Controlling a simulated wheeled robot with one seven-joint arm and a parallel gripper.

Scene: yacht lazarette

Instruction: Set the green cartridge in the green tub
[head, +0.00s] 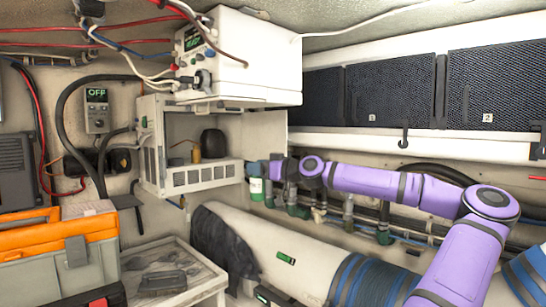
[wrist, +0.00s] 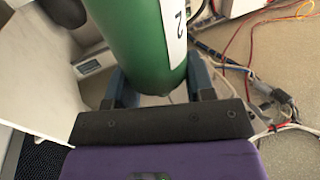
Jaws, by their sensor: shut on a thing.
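The green cartridge (head: 256,195) is a green cylinder with a white label, held at the end of my purple arm beside the open shelf box. In the wrist view the green cartridge (wrist: 145,45) fills the top middle, and its label shows a "2". My gripper (head: 262,168) is shut on it. In the wrist view my gripper (wrist: 157,88) has one finger on each side of the cylinder; the fingertips are partly hidden behind it. I cannot make out a green tub in either view.
The white shelf box (head: 200,178) holds a dark rounded object (head: 213,143) and a small brown bottle (head: 196,154). A white unit (head: 245,60) with cables hangs above. Pipes and hoses run below my arm. An orange-topped toolbox (head: 60,255) and a crate (head: 190,285) stand lower left.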

